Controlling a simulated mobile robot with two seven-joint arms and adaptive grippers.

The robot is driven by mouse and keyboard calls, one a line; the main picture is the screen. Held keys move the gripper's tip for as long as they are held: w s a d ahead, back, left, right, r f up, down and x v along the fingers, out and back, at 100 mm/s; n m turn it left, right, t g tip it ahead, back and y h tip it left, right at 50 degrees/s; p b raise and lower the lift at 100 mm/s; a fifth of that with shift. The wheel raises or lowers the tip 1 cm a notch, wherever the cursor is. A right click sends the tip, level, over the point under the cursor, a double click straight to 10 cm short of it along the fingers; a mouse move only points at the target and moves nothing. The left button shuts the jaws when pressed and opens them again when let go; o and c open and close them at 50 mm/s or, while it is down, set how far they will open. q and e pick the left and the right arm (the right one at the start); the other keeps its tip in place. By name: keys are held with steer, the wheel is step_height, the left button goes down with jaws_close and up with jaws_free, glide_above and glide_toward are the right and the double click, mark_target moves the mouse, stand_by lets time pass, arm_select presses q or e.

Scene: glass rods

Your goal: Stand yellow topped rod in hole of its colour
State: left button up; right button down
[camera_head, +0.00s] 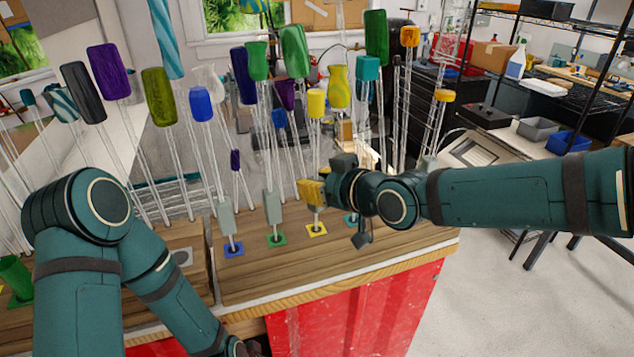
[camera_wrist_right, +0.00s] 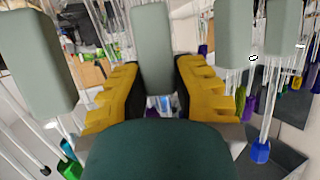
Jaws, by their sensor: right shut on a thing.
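My right gripper (camera_head: 314,191), with yellow fingers, is shut on the grey grip block of the yellow topped rod (camera_head: 316,104). The block (camera_wrist_right: 155,45) shows between the fingers (camera_wrist_right: 155,85) in the right wrist view. The rod looks upright in the head view, its lower end over the yellow square (camera_head: 317,230) on the wooden board. I cannot tell whether the end is inside the hole. Rods with grey blocks stand at the blue square (camera_head: 233,250) and green square (camera_head: 277,240). My left arm is at the lower left; its fingers are out of view.
A teal square (camera_head: 351,218) lies partly behind my right gripper. Many tall glass rods with coloured tops crowd behind the board (camera_head: 300,275), among them a purple one (camera_head: 109,71) and a green one (camera_head: 376,37). The board's front strip is clear.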

steer(key=shift+f+b, duration=0.3)
steer(key=c, duration=0.8)
jaws_free()
steer(key=shift+d, duration=0.1)
